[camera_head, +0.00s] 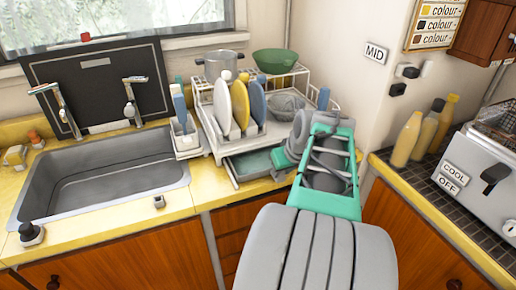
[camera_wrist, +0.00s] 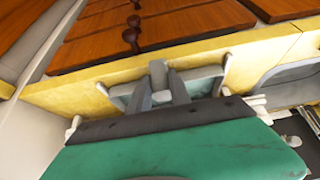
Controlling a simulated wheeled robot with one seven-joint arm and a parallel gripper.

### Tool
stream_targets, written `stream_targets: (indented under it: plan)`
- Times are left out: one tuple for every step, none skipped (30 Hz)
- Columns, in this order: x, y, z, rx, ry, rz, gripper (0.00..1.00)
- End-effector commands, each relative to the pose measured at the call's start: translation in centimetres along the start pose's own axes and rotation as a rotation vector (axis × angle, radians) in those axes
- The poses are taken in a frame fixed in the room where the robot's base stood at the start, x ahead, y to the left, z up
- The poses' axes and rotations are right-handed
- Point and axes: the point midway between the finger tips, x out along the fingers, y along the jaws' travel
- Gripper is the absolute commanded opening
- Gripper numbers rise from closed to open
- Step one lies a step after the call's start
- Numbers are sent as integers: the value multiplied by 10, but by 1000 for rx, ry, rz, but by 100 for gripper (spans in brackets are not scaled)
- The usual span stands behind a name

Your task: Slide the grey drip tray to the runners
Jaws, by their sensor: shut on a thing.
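The grey drip tray (camera_head: 233,175) sticks out from under the white dish rack (camera_head: 222,149) on the yellow counter, with pale greenish water or a greenish floor showing inside. In the wrist view my gripper (camera_wrist: 161,90) has its dark fingers closed on a grey upright piece at the edge of the tray (camera_wrist: 205,73). In the head view my arm covers the tray's right end and the fingers cannot be made out. The runners cannot be told apart under the rack.
The rack holds plates (camera_head: 240,103), a green bowl (camera_head: 275,61) and a pot (camera_head: 218,66). A sink (camera_head: 105,175) lies to the left. Sauce bottles (camera_head: 407,140) and a toaster-like appliance (camera_head: 487,180) stand at the right. Wooden drawers (camera_wrist: 90,50) are below the counter.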

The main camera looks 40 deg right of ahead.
Motion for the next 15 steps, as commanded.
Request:
stream_targets:
  plan:
    - [-1, 0, 1, 0, 1, 1, 0]
    - [-1, 0, 1, 0, 1, 1, 0]
    - [-1, 0, 1, -1, 1, 0, 0]
    - [-1, 0, 1, -1, 1, 0, 0]
    - [-1, 0, 1, -1, 1, 0, 0]
    - [-1, 0, 1, -1, 1, 0, 0]
    - [-1, 0, 1, -1, 1, 0, 0]
    - [-1, 0, 1, 0, 1, 0, 0]
    - [-1, 0, 1, 0, 1, 0, 0]
    - [-2, 0, 2, 0, 1, 0, 0]
    - [-2, 0, 2, 0, 1, 1, 0]
    - [-3, 0, 4, 1, 1, 1, 0]
    - [-4, 0, 6, 1, 1, 1, 0]
    - [-4, 0, 8, 2, 0, 1, 0]
    - [-6, 1, 10, 3, 1, 2, 0]
